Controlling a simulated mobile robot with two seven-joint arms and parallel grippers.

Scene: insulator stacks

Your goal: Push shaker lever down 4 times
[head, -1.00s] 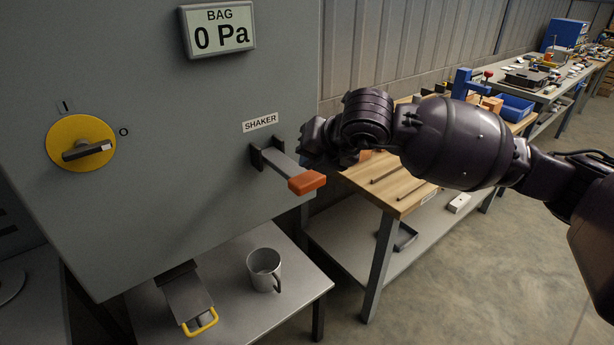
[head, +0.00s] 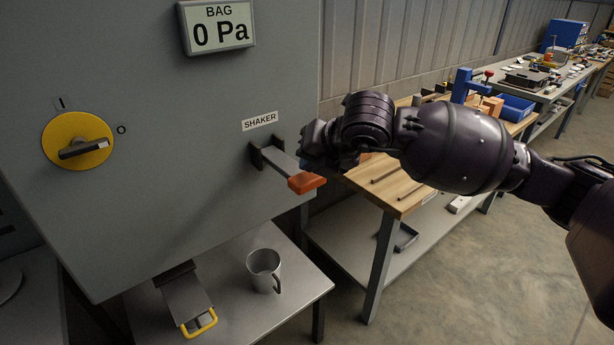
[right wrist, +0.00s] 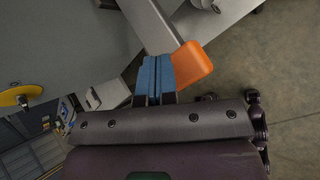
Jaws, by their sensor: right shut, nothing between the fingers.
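The shaker lever is a grey bar with an orange end grip (head: 307,182), sticking out of the grey cabinet below the SHAKER label (head: 260,121). My right gripper (head: 312,160) is at the lever's right side, close behind the orange grip. In the right wrist view its blue fingertips (right wrist: 157,76) are together, with nothing between them, and overlap the lever beside the orange grip (right wrist: 191,65). I cannot tell for certain whether they touch it. My left gripper does not show.
A BAG display (head: 217,25) reads 0 Pa above. A yellow rotary switch (head: 77,139) is on the cabinet at left. A metal mug (head: 264,269) stands on the low table below. A wooden-topped workbench (head: 402,192) is behind my right arm.

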